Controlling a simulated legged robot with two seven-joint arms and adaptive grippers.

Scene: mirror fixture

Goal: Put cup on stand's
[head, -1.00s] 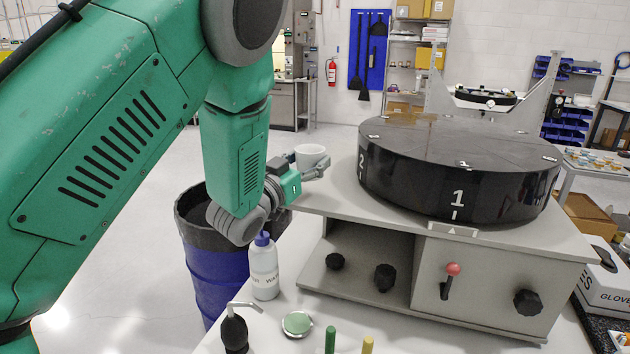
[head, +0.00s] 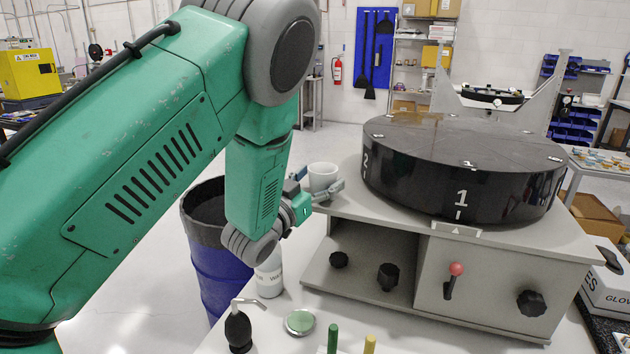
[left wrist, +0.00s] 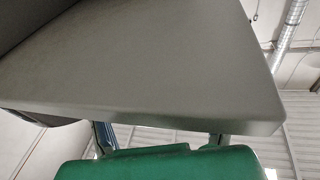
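The white cup (head: 322,176) is upright at the left corner of the grey stand (head: 400,213), left of the black turntable. My left gripper (head: 319,187) has one finger on the near side of the cup and one on the far side, and appears shut on it. I cannot tell whether the cup's base touches the stand top. In the left wrist view a grey panel (left wrist: 150,70) fills much of the picture; my two fingers show partly behind its edge, and the cup is hidden. My right gripper is not in view.
The black numbered turntable (head: 460,195) takes up most of the stand top. A blue barrel (head: 218,275) stands left of the table.

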